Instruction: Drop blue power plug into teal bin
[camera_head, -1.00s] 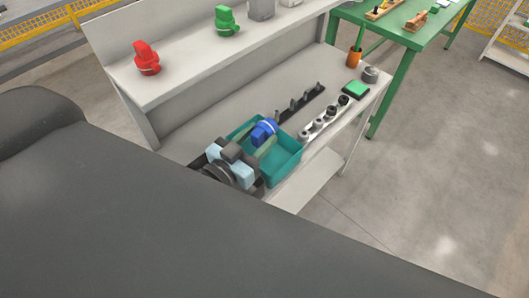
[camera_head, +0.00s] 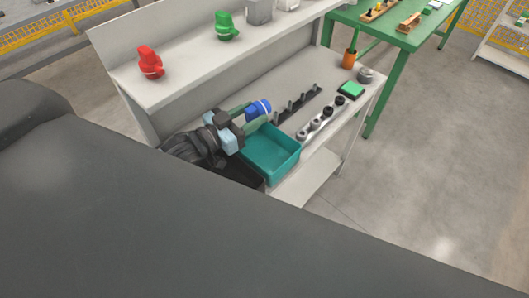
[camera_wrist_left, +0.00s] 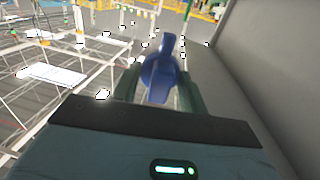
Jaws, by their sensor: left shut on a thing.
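The blue power plug (camera_head: 258,109) is held in my left gripper (camera_head: 250,117), above the back edge of the teal bin. In the left wrist view the plug (camera_wrist_left: 160,75) sits between the two green fingers, which are shut on it. The teal bin (camera_head: 274,171) stands on the grey workbench, below and in front of the gripper; its visible inside looks empty. Part of its left side is hidden by my left gripper and wrist. My right gripper is not in view.
A red plug (camera_head: 150,62) and a green plug (camera_head: 226,25) stand on the upper shelf (camera_head: 190,68). A dark rack with pegs (camera_head: 298,103) and a row of round fittings (camera_head: 321,121) lie right of the bin. A green-topped block (camera_head: 351,90) and orange cup (camera_head: 349,58) stand farther right.

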